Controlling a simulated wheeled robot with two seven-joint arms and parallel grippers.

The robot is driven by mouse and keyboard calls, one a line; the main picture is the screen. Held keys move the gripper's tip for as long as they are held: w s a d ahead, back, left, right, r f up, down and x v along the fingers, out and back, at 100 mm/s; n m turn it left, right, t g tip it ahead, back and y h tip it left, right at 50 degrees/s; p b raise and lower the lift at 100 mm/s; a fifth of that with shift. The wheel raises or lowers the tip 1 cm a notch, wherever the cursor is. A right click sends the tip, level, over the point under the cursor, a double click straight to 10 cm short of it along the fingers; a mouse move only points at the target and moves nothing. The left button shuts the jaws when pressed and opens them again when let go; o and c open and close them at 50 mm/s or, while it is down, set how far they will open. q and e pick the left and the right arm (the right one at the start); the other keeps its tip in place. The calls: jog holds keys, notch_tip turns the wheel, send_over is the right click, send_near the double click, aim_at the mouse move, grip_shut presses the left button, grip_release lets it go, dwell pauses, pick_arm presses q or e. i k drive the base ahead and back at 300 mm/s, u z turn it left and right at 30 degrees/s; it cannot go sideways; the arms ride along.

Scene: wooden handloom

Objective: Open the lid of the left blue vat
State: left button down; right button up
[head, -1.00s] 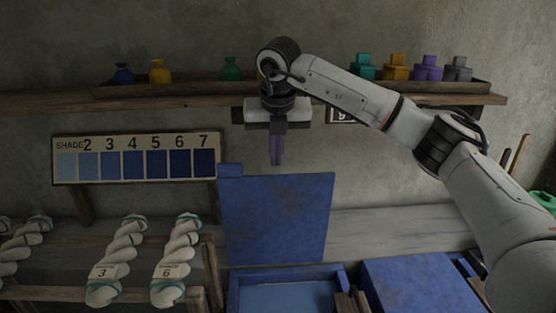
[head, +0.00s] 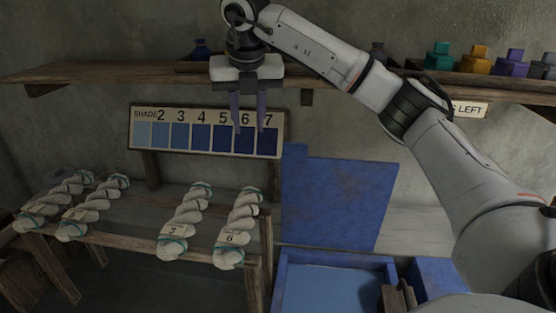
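The left blue vat (head: 281,272) stands at the bottom centre of the head view. Its blue lid (head: 338,202) stands upright behind the opening, and blue liquid (head: 335,290) shows inside. My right gripper (head: 251,130) hangs above and to the left of the lid, in front of the shade board, with its fingers pointing down. The fingers are apart with nothing between them, and they do not touch the lid. My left gripper is not in view.
The shade board (head: 205,118) stands behind a rack with several white yarn skeins (head: 183,222). A wooden shelf (head: 130,71) with coloured bottles and blocks runs along the wall. A second blue vat (head: 440,277) is at the right, partly hidden by my arm.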

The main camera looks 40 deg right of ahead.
aim_at(327, 203)
jog(key=u, duration=1.65)
jog(key=k, duration=1.45)
jog(key=z, duration=1.4)
